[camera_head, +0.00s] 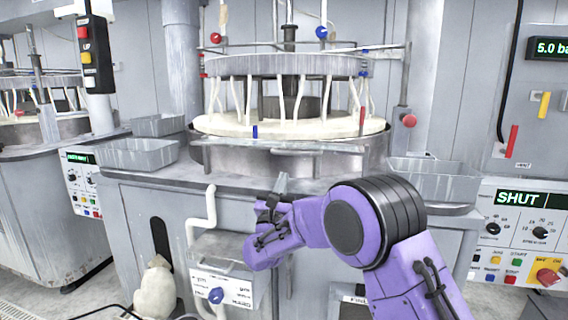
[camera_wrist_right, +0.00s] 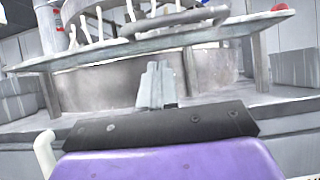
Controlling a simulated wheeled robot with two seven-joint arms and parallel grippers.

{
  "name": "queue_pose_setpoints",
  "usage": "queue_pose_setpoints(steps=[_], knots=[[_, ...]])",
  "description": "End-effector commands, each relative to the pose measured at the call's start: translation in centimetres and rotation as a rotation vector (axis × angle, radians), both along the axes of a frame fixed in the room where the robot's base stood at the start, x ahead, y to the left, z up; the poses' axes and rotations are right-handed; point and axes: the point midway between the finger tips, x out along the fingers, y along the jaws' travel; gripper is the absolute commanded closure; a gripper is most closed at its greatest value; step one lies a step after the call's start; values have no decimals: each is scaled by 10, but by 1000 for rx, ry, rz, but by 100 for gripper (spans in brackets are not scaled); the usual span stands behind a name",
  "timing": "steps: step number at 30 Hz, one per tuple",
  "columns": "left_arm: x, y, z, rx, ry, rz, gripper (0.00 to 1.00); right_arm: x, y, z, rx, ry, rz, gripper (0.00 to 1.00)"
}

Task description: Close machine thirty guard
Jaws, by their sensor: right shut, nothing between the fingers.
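The polishing machine stands ahead with its round cream platen (camera_head: 215,124) inside a metal basin (camera_head: 235,160). A thin grey guard-like strip (camera_head: 290,146) runs across the basin's front; in the right wrist view the strip (camera_wrist_right: 100,55) crosses above the basin, with a dark bar along it. I cannot read a machine number. My right gripper (camera_head: 282,182) is shut and empty, in front of and below the strip. In the right wrist view its fingers (camera_wrist_right: 156,82) point at the basin wall, apparently apart from the strip. My left gripper is out of view.
Grey trays stand left (camera_head: 135,155) and right (camera_head: 432,180) of the basin. A control panel (camera_head: 518,235) at right has a display reading SHUT. A hanging pendant (camera_head: 93,50) is at upper left. A white bent pipe (camera_head: 208,208) rises at the cabinet front.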

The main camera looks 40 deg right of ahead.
Motion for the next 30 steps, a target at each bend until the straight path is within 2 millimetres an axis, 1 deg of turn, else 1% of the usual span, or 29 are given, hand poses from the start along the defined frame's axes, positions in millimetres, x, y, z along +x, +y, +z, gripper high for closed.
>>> queue_pose_setpoints(steps=[1,3,7,10,22,30], knots=[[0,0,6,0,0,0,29,4,-5,10,0,-1,-1,100],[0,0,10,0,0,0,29,5,-6,23,0,0,-1,100],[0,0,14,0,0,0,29,7,-9,36,-1,1,-1,100],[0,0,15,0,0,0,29,8,-10,40,0,2,-1,100],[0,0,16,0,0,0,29,9,-9,42,3,4,0,100],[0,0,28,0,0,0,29,15,3,54,44,39,17,100]])
